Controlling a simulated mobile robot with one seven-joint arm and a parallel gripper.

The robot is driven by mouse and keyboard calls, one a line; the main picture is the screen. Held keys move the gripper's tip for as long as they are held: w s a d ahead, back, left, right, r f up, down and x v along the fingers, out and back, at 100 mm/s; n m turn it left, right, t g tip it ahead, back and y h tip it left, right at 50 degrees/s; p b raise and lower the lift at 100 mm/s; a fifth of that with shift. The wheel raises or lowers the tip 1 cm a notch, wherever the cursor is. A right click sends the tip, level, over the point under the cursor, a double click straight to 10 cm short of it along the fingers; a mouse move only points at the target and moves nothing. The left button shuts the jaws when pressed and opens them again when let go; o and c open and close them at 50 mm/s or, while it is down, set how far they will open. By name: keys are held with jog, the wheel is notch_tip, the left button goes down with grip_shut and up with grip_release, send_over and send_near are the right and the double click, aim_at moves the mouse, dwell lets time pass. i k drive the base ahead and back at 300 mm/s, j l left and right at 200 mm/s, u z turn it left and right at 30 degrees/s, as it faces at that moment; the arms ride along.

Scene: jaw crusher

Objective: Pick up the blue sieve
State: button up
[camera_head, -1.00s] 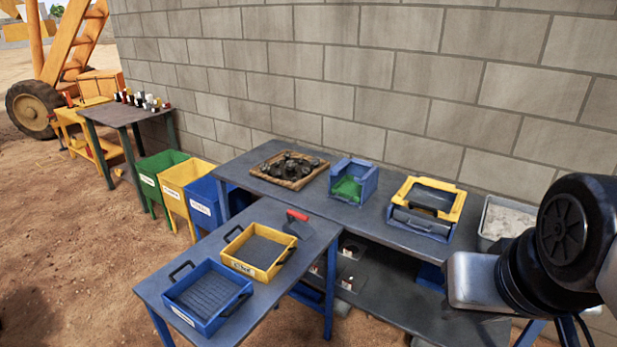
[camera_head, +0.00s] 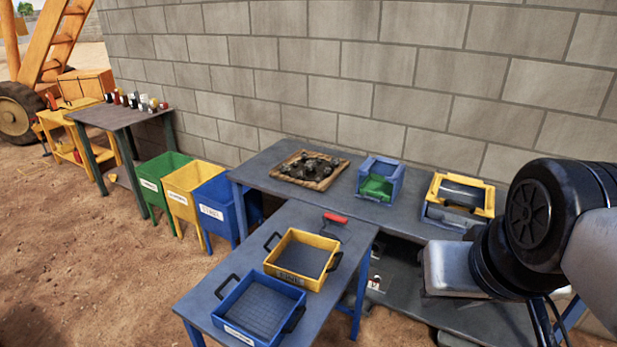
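The blue sieve (camera_head: 257,309) is a square blue tray with a grey mesh bottom, black handles on two sides and a white label on its front. It lies flat near the front end of the grey table (camera_head: 222,285). A yellow sieve (camera_head: 304,256) of like shape lies just behind it, to the right. My arm shows at the right edge as black and grey links. My gripper's fingers are not visible in this view. Nothing touches the blue sieve.
A red-handled tool (camera_head: 335,218) lies behind the yellow sieve. The back bench (camera_head: 258,170) along the block wall holds a tray of dark rocks (camera_head: 310,168), a blue-and-green box (camera_head: 380,180) and a yellow-topped box (camera_head: 459,201). Green, yellow and blue bins (camera_head: 215,212) stand left. Sandy ground is open at front left.

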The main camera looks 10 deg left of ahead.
aim_at(288, 326)
jog(key=i+j, duration=0.1)
jog(key=j, duration=1.7)
